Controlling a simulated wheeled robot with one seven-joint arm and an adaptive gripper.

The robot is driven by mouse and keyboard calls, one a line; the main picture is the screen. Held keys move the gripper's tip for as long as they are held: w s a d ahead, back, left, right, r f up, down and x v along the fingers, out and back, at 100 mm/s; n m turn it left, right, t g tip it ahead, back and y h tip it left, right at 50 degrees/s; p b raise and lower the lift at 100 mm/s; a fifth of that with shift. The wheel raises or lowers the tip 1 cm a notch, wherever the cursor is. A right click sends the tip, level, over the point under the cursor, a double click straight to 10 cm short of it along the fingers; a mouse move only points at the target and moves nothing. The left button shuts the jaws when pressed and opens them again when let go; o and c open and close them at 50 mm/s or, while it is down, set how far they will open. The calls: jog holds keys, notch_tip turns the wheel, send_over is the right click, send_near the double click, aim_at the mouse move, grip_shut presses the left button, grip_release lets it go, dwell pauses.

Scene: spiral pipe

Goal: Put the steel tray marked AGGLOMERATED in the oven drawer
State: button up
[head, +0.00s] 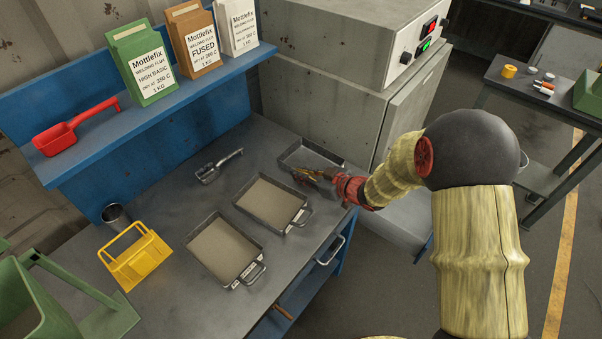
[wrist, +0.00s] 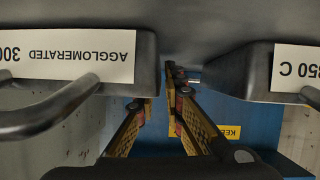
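The steel tray marked AGGLOMERATED shows in the wrist view (wrist: 146,62), upside down at the left, with its label and bar handle close to my camera. It appears to be the far-right tray in the head view (head: 308,155), where my arm hides its label. My gripper (head: 303,178) is beside it, at its near side. In the wrist view the fingers (wrist: 165,100) stand apart with nothing between them, level with the gap between this tray and one marked 350 C (wrist: 257,70).
Two trays of tan flux, middle (head: 270,203) and left (head: 222,248), lie close by on the bench (head: 175,285). Flux packs (head: 140,65) stand on the blue shelf.

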jog(key=shift+o, duration=1.3)
jog(key=shift+r, duration=0.1)
